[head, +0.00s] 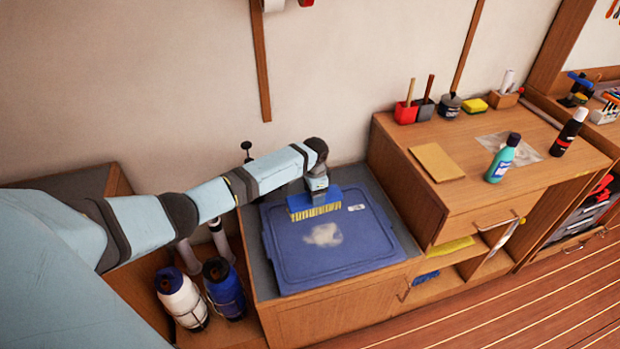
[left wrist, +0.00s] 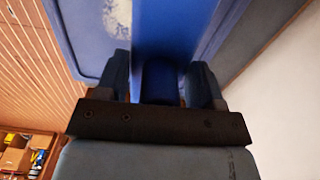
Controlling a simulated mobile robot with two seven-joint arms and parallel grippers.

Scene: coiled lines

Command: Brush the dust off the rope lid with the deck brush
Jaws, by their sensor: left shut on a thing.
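The deck brush (head: 315,204), with a blue block and yellow bristles, is in the head view over the far part of the rope lid. My left gripper (head: 316,183) is shut on it from above; in the left wrist view the brush's blue body (left wrist: 160,80) sits between the two fingers (left wrist: 160,82). The rope lid (head: 340,262) is a flat blue lid on the low wooden locker. A pale dust patch (head: 323,235) lies near its middle, on the near side of the brush. I cannot tell whether the bristles touch the lid. My right gripper is not in view.
A higher wooden cabinet stands right of the lid, holding a teal bottle (head: 502,158), a black bottle (head: 569,132), a tan board (head: 437,162) and a yellow sponge (head: 474,106). The wall is behind.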

